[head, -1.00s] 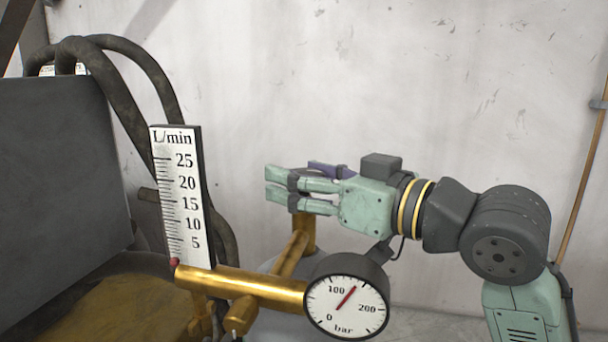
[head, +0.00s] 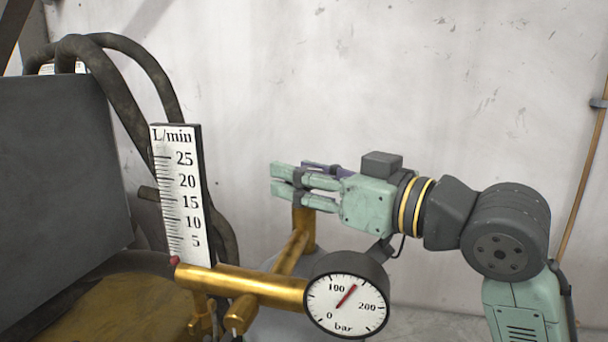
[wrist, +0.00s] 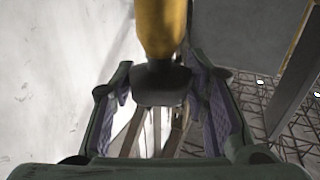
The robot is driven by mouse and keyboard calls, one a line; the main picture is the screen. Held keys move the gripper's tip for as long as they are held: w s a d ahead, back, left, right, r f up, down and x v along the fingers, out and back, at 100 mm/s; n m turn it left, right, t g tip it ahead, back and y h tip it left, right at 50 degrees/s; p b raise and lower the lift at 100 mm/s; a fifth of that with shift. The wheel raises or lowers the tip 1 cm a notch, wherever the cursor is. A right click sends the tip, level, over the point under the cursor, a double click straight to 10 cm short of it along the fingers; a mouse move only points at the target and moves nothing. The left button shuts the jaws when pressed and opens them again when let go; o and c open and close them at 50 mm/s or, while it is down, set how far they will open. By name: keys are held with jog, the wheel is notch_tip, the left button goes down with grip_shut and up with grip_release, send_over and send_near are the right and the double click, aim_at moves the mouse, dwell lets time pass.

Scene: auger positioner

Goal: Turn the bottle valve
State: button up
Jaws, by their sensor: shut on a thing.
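The bottle valve is a dark knob (wrist: 162,84) on a brass body (wrist: 160,28), seen between my fingers in the wrist view. In the head view the brass upright (head: 304,226) rises to just below my fingers, which mostly hide the knob. My gripper (head: 280,180) lies level, pointing left, shut on the knob. Its purple inner pads (wrist: 218,110) stand on both sides of the knob in the wrist view.
A brass tube (head: 245,288) joins the scale and gauge in front of and below my gripper. Dark hoses (head: 140,75) and a grey box (head: 60,180) stand at the left. A pale wall (head: 400,80) is behind. The space above my gripper is clear.

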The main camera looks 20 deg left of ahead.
jog(key=shift+g, duration=0.3)
jog(key=n+g+y+p, duration=0.1)
jog(key=n+g, duration=0.2)
jog(key=g, duration=0.1)
jog(key=shift+r+g, duration=0.1)
jog(key=shift+g, duration=0.2)
jog(key=shift+n+g+y+p, duration=0.35)
jog(key=shift+n+g, duration=1.05)
jog(key=shift+g, duration=0.8)
jog(key=o, duration=1.1)
jog(key=d, duration=0.4)
jog(key=w+d, duration=0.1)
jog(key=d, duration=0.7)
jog(key=shift+w, duration=0.25)
